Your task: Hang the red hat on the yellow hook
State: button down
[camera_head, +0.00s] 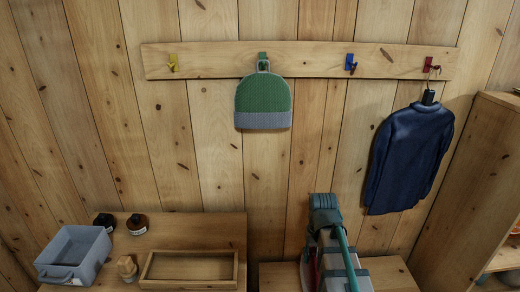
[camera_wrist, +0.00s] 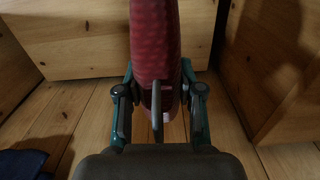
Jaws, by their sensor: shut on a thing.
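The yellow hook (camera_head: 173,63) is at the left end of the wooden wall rail and is empty. The red hat (camera_wrist: 155,45) stands upright between the fingers of my gripper (camera_wrist: 158,97) in the wrist view. The gripper is shut on the hat's lower edge, near a small white patch. In the head view only a sliver of red (camera_head: 311,262) shows beside my arm at the lower middle, well below and to the right of the yellow hook. Most of the hat and the fingertips are hidden there.
A green hat (camera_head: 264,103) hangs on the green hook. The blue hook (camera_head: 350,64) is empty. A navy sweater (camera_head: 411,155) hangs from the red hook (camera_head: 429,65). A grey bin (camera_head: 57,271), dark bottles (camera_head: 137,224) and a wooden tray (camera_head: 150,284) occupy the left bench.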

aim_at(315, 266)
jog(key=shift+w+a+r, duration=0.1)
jog(key=shift+w+r, duration=0.35)
jog(key=shift+r, duration=0.2)
jog(key=shift+w+a+r, duration=0.1)
jog(key=shift+w+r, duration=0.35)
jog(key=shift+r, duration=0.15)
jog(key=shift+m, duration=0.5)
jog(key=s+f, duration=0.2)
jog(key=f, duration=0.1)
jog(key=s+f, duration=0.1)
jog(key=s, duration=0.1)
jog(key=shift+d+f, duration=0.25)
jog(key=shift+d, duration=0.05)
jog(key=s+f+m, duration=0.1)
jog(key=m, duration=0.1)
jog(key=s+f+m, duration=0.2)
jog(key=m, duration=0.1)
jog(key=s+f+m, duration=0.1)
jog(key=m, duration=0.1)
jog(key=shift+s+d+f+m, duration=0.3)
jog(key=shift+s+f+m, duration=0.05)
jog(key=shift+f+m, duration=0.05)
jog(key=m, duration=0.3)
jog(key=shift+s+f+m, duration=0.3)
jog(key=shift+s+f, duration=0.05)
jog(key=shift+f, duration=0.05)
jog(key=m, duration=0.5)
jog(key=shift+w, duration=0.1)
